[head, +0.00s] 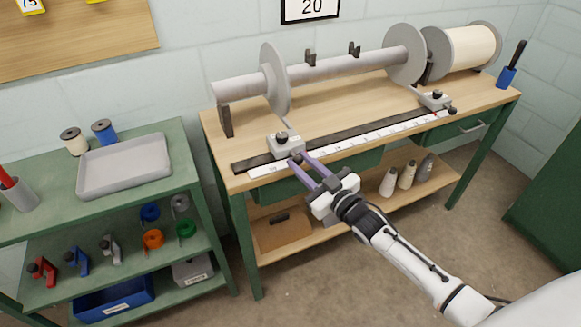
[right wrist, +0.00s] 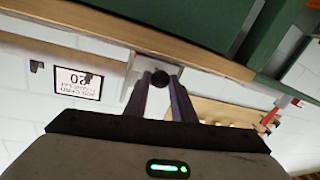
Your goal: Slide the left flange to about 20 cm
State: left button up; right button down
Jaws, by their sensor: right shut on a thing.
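The left flange (head: 275,80) is a grey disc on the grey beam shaft (head: 340,69), near the shaft's left end. A small light grey carriage (head: 285,146) stands below it on the dark rail (head: 345,138), joined to it by a short arm. My right gripper (head: 299,158) comes from the front and is shut on the dark knob at the carriage's front. In the right wrist view this knob (right wrist: 160,78) sits between the two purple fingers. A white scale strip (head: 350,143) runs along the bench front; its numbers are too small to read. My left gripper is not in view.
The right flange (head: 405,54) stands farther along the shaft, with its own carriage (head: 435,99) at the rail's right. The rail between the carriages looks clear. A sign reading 20 (head: 311,7) hangs on the wall. A green shelf cart (head: 60,190) stands left.

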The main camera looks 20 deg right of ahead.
jog(key=shift+a, duration=0.3)
jog(key=c, duration=1.5)
grip_release()
jog(key=v, duration=1)
jog(key=shift+s+d, duration=0.15)
jog(key=shift+f, duration=0.1)
jog(key=s+a+f+m+g, duration=0.1)
jog(key=s+a+f+g, duration=0.2)
jog(key=s+f, duration=0.3)
jog(key=s+a+f+m+g+h, duration=0.1)
jog(key=s+a+f+g, duration=0.2)
jog(key=s, duration=0.6)
jog(key=s+a+f+g, duration=0.3)
jog(key=s+a+f, duration=0.2)
jog(key=s+f, duration=0.2)
jog(key=shift+s+a+f+m+h, duration=0.1)
jog(key=shift+f+m+h, duration=0.1)
jog(key=shift+f, duration=0.25)
jog(key=shift+s+a+f+m+h, duration=0.1)
jog(key=shift+f+m, duration=0.1)
jog(key=shift+f, duration=0.25)
